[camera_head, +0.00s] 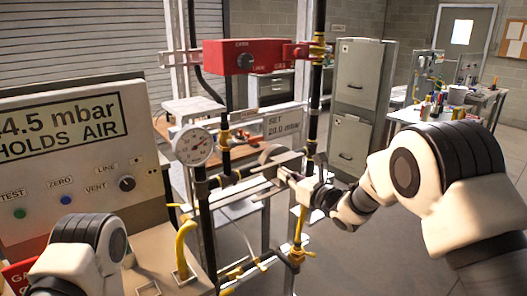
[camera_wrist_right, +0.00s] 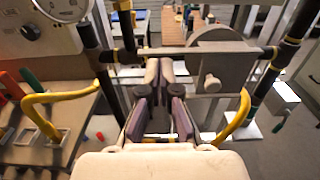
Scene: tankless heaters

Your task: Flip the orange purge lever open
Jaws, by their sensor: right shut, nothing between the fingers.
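My right gripper (camera_head: 283,174) reaches in from the right to the pipe rig. I cannot clearly make out an orange lever. Yellow-orange handle-like parts show low on the rig (camera_head: 299,240), and a yellow curved piece (camera_wrist_right: 236,120) is right of the gripper. My left arm (camera_head: 85,245) shows at lower left; its gripper is out of view.
A pressure gauge (camera_head: 192,147) and a red box (camera_head: 240,57) are on the rig. Black vertical pipes (camera_head: 314,100) flank the gripper's space. A display panel (camera_head: 70,140) reads "HOLDS AIR" at left. Open floor lies at right.

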